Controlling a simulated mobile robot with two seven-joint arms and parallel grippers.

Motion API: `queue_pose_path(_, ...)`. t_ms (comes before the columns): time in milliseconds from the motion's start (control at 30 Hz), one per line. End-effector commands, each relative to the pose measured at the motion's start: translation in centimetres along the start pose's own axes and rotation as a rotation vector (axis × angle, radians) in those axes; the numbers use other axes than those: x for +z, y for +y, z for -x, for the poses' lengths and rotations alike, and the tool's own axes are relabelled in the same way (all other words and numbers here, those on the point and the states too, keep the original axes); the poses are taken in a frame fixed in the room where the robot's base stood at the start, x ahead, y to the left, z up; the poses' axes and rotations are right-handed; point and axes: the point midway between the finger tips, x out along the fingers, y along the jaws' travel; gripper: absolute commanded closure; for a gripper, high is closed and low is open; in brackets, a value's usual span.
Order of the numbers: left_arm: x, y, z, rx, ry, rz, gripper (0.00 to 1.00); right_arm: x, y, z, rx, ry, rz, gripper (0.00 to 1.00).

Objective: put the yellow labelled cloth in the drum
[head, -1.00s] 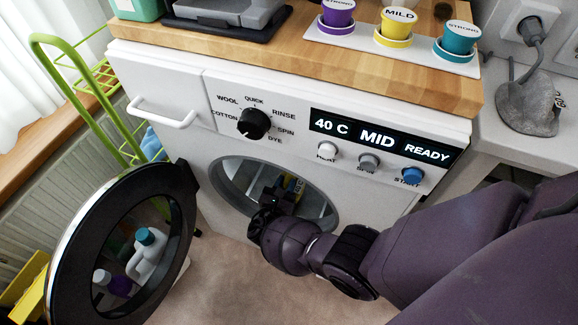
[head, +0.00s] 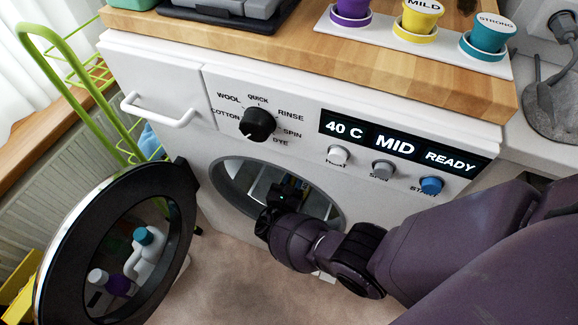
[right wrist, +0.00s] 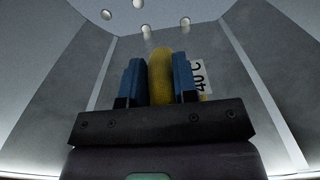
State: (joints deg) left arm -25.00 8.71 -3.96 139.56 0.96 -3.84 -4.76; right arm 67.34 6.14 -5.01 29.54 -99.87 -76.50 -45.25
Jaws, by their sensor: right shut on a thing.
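The washing machine's drum (head: 232,178) stands open, and its grey inner wall fills the right wrist view (right wrist: 235,55). My right gripper (head: 280,196) reaches through the round opening into the drum. In the right wrist view its blue fingers (right wrist: 160,82) are shut on the yellow cloth (right wrist: 160,75). A white label (right wrist: 202,75) reading 40°C shows beside the right finger. The cloth is held inside the drum, with the back wall and light round spots beyond it. My left gripper is not in view.
The round door (head: 60,240) hangs open at the left. The panel display (head: 395,146) reads 40 C, MID, READY, above a blue start button (head: 431,186). Purple, yellow and teal cups stand on a white tray (head: 400,45) on the wooden worktop. A green rack (head: 60,60) stands left.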

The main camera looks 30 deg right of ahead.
Motion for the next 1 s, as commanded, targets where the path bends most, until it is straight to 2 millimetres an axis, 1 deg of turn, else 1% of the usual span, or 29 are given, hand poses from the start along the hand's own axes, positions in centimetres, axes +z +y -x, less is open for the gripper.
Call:
queue_pose_path(233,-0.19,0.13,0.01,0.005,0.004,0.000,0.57,0.05,-0.01,-0.08,0.000,-0.001,-0.001,1.00)
queue_pose_path(267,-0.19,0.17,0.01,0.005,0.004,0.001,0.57,0.05,-0.01,-0.08,0.000,-0.001,-0.001,0.71)
queue_pose_path(433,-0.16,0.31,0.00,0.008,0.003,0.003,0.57,0.04,-0.02,-0.08,0.000,-0.001,-0.001,0.45)
queue_pose_path(467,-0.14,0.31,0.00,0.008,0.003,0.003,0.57,0.04,-0.02,-0.08,0.000,-0.001,-0.001,0.43)
queue_pose_path(633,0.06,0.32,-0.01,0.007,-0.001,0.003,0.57,0.03,-0.03,-0.07,0.000,-0.001,0.000,0.43)
queue_pose_path(667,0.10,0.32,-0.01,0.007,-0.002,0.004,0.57,0.01,-0.04,-0.07,0.000,-0.001,0.000,0.40)
queue_pose_path(833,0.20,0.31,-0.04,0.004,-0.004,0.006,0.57,0.01,-0.04,-0.06,0.000,-0.001,0.000,0.14)
queue_pose_path(1000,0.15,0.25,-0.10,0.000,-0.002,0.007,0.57,0.01,-0.04,-0.06,0.000,-0.001,0.000,0.13)
